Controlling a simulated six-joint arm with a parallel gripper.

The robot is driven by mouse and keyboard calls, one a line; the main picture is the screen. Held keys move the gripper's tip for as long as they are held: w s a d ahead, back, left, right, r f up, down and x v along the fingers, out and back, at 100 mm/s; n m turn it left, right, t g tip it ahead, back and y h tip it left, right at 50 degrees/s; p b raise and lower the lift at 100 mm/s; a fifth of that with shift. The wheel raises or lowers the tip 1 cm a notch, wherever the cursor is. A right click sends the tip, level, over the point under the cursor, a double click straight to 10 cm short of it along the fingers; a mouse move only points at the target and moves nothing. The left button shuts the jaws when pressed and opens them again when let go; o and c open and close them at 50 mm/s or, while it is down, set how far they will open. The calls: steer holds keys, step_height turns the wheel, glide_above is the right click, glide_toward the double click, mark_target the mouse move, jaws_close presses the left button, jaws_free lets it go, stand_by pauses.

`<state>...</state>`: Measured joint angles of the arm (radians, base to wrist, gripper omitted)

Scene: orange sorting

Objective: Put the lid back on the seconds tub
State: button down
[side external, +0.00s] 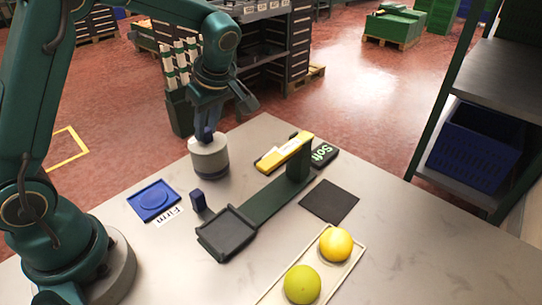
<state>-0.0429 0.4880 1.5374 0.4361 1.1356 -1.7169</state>
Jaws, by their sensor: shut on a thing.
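A round tub (212,171) with a dark grey lower wall stands near the far left edge of the table. A pale grey lid (208,149) with a small blue knob shows at its top. I cannot tell whether the lid is fully seated or slightly raised. My gripper (207,128) points down directly over the tub and is shut on the lid's knob. The fingertips partly hide the knob, and the inside of the tub is hidden.
A pale tray (319,263) holds yellow and yellow-green fruits.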

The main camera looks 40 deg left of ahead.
steer(key=shift+c, duration=0.7)
jaws_free()
steer(key=shift+r, duration=0.1)
steer(key=shift+r, duration=3.4)
